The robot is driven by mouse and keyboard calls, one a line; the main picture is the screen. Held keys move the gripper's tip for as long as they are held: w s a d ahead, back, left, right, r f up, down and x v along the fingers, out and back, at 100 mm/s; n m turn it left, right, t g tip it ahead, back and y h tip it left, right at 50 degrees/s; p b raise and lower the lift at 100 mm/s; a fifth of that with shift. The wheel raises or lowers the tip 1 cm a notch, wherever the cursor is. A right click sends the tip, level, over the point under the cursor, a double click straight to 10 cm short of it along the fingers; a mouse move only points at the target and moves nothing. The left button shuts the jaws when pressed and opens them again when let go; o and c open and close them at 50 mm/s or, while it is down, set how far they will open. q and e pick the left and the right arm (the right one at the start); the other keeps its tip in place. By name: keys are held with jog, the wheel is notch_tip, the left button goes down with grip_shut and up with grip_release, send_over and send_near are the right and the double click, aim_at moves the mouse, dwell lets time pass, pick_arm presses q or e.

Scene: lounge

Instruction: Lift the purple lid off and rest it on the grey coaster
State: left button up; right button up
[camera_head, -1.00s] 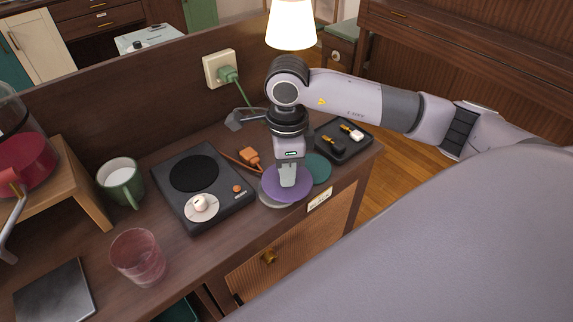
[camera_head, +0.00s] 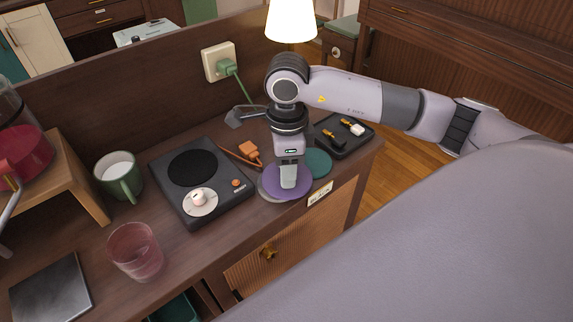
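The purple lid (camera_head: 301,189) is a flat round disc near the front right edge of the cabinet top. It lies over the grey coaster (camera_head: 264,194), which shows only as a thin rim at the lid's left and lower left. I cannot tell whether the lid touches the coaster. My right gripper (camera_head: 288,183) points down with its fingertips at the middle of the lid. The fingers overlap in this view, so their gap and any knob between them are hidden. My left gripper is not in view.
A teal disc (camera_head: 319,164) lies just behind the lid. A black tray (camera_head: 348,146) is at the back right. A black hotplate (camera_head: 222,205), a green mug (camera_head: 127,184) and a pink glass (camera_head: 136,252) stand to the left.

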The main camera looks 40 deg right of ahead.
jog(key=shift+r, duration=0.15)
notch_tip(320, 180, up, 7)
dwell(0.6)
jog(key=shift+s, duration=0.1)
